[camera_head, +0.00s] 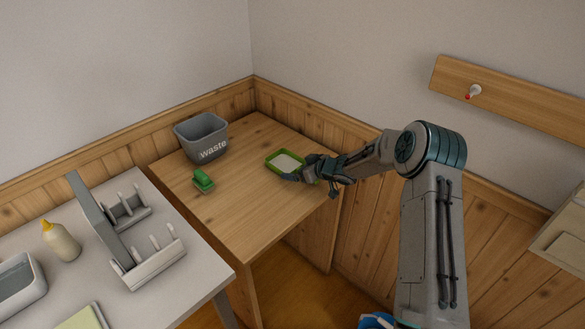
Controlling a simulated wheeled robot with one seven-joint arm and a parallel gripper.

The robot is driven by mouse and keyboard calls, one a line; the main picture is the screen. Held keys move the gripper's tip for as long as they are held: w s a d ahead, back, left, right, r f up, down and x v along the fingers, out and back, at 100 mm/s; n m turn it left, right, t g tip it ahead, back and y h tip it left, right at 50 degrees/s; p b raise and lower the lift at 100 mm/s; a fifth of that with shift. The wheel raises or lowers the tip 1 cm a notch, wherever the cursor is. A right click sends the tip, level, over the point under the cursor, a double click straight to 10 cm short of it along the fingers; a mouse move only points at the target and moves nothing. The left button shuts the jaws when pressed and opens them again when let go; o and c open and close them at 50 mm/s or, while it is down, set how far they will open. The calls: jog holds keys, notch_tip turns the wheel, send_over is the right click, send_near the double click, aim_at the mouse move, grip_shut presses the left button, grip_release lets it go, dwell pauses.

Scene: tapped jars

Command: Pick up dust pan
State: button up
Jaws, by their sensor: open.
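A shallow green-rimmed pan with a pale inside, which looks like the dust pan (272,163), lies on the wooden table (245,215), toward its right side. My gripper (298,172) reaches in from the right, at the pan's right end. It is open, with the fingers pointing left and covering part of the pan's right side. I cannot tell whether the fingers touch the pan or whether part of it lies between them.
A grey waste bin (205,148) stands at the table's back left, with a green brush-like item (203,180) in front of it. A white table with a grey rack (145,262) and a cream bottle (60,242) is at lower left. A wood-panelled wall (300,108) runs behind.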

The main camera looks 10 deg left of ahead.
jog(key=shift+w+a+f, duration=0.3)
jog(key=shift+w+a, duration=0.05)
jog(key=shift+a, duration=0.05)
jog(key=c, duration=1.3)
jog(key=shift+r, duration=0.1)
jog(key=shift+r, duration=0.45)
jog(key=r, duration=0.3)
jog(key=shift+s+d+r, duration=0.1)
jog(key=shift+d+r, duration=0.25)
jog(key=shift+d, duration=0.05)
jog(key=v, duration=0.4)
jog(key=w+v, duration=0.1)
jog(key=v, duration=0.3)
jog(key=d+v, duration=0.1)
jog(key=v, duration=0.3)
jog(key=shift+w+d+r, duration=0.2)
jog(key=shift+r, duration=0.1)
